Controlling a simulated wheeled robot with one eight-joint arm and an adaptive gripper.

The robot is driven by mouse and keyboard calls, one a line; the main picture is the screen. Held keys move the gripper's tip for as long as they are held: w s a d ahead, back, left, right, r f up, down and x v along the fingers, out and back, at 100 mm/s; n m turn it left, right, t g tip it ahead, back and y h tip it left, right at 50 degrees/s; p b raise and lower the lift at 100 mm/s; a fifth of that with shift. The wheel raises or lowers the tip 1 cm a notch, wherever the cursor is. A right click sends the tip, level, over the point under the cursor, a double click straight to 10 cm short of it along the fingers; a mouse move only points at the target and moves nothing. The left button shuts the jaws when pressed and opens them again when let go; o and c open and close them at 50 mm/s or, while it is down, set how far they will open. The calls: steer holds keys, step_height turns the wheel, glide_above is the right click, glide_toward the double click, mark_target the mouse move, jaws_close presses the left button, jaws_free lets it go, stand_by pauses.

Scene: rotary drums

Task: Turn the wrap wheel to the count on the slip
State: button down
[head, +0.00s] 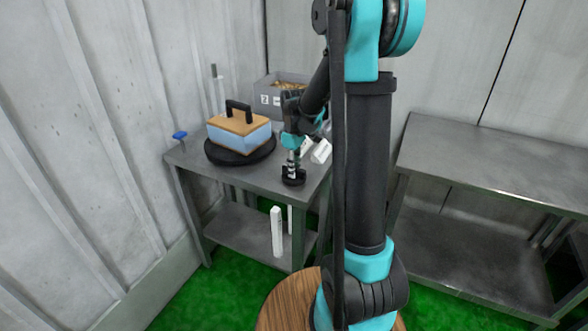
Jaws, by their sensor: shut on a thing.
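A round black turntable (212,155), which looks like the wrap wheel, lies on the grey metal table at the left. A tan-topped, pale blue box (240,131) with a black handle sits on it. My gripper (292,171) points down near the table's front right corner, to the right of the turntable and apart from it. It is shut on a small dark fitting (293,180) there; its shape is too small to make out. A white card (321,151), possibly the slip, stands behind my gripper; its writing cannot be read.
A grey bin (266,98) with a white label reading 2 stands at the table's back. A blue knob (180,135) is at the left edge. An empty metal table (490,165) is at the right.

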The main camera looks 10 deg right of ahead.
steer(key=shift+n, duration=0.4)
steer(key=c, duration=1.4)
jaws_free()
step_height(320, 180, up, 12)
steer(key=shift+s, duration=0.1)
steer(key=s+d+f+m+t, duration=0.2)
steer(key=s+f+m, duration=0.3)
steer(key=s, duration=0.6)
steer(key=s+d+f+m+t, duration=0.2)
steer(key=s+f+m, duration=0.4)
steer(key=s+f, duration=0.3)
steer(key=shift+s, duration=0.95)
